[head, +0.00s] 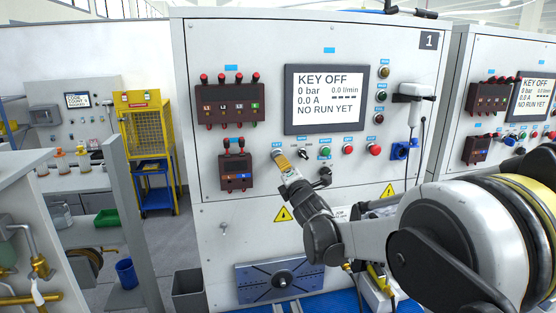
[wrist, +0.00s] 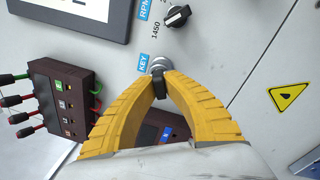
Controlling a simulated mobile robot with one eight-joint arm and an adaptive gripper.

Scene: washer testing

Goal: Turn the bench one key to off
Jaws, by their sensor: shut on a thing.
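The bench one panel (head: 230,170) carries a large 1 at its top right. Its screen (head: 326,98) reads KEY OFF, 0 bar, 0.0 A and NO RUN YET. My gripper (head: 280,158) is at the key switch below the screen and mostly covers it. In the wrist view, the yellow fingers of my gripper (wrist: 159,84) are shut on the black key (wrist: 160,74), in front of the round metal key switch (wrist: 158,63). The label KEY (wrist: 144,63) is beside it. The key's exact angle is hard to read.
An RPM knob (wrist: 177,16) is close to the key switch. Red and green buttons (head: 348,149) sit to the right. Socket blocks with plugs (head: 229,103) are to the left. A handheld device (head: 412,92) hangs at the right with a cable.

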